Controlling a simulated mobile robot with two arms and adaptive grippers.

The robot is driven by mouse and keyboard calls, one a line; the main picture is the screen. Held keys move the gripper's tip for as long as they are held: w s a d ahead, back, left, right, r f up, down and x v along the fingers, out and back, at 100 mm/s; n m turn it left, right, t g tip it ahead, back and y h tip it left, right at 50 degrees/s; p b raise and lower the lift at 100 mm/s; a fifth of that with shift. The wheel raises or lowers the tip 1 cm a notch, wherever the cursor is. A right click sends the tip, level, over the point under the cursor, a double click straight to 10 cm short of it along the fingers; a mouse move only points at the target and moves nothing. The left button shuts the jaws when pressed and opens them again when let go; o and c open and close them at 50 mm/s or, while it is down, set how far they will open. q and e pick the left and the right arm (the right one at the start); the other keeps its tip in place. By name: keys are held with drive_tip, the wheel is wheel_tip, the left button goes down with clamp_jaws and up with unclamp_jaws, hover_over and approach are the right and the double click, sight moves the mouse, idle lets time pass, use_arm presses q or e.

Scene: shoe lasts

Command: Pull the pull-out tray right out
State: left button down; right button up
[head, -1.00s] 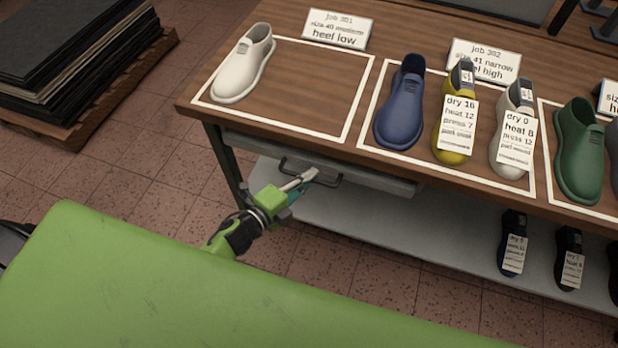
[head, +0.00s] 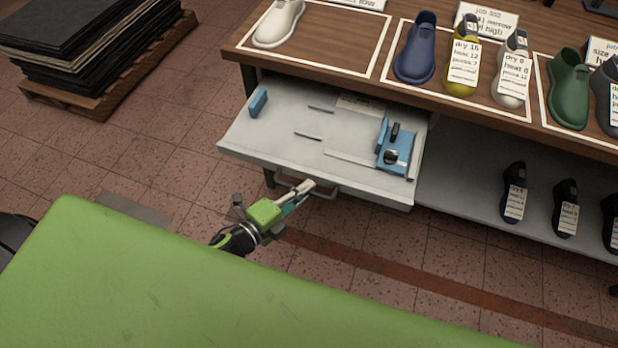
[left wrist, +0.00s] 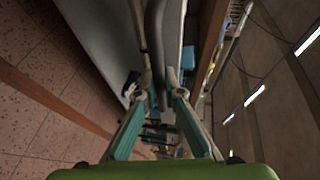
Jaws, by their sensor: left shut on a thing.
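The pull-out tray (head: 270,122) is a light grey drawer under the wooden bench top, and in the head view it stands well out from the bench. Inside it lie a blue device (head: 396,152), a small blue block (head: 258,103) and several thin flat pieces. The tray's dark bar handle (head: 325,192) is on its front face. My left gripper (head: 308,186) is shut on the handle. In the left wrist view the handle (left wrist: 154,45) runs between the fingers (left wrist: 163,92). My right gripper is not in view.
The bench top (head: 350,45) carries shoes and cards in white-outlined areas. Dark tagged lasts (head: 515,192) stand on the lower shelf (head: 460,190). A pallet of dark sheets (head: 90,50) is at the far left. Tiled floor lies clear before the tray.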

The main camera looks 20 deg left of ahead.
use_arm(q)
drive_tip(key=s, duration=0.3)
drive_tip(key=shift+s+a, duration=0.1)
drive_tip(key=shift+s, duration=0.3)
drive_tip(key=c, duration=2.1)
unclamp_jaws()
drive_tip(key=shift+c, duration=0.2)
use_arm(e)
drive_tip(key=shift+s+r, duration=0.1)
use_arm(q)
drive_tip(key=v, duration=1.2)
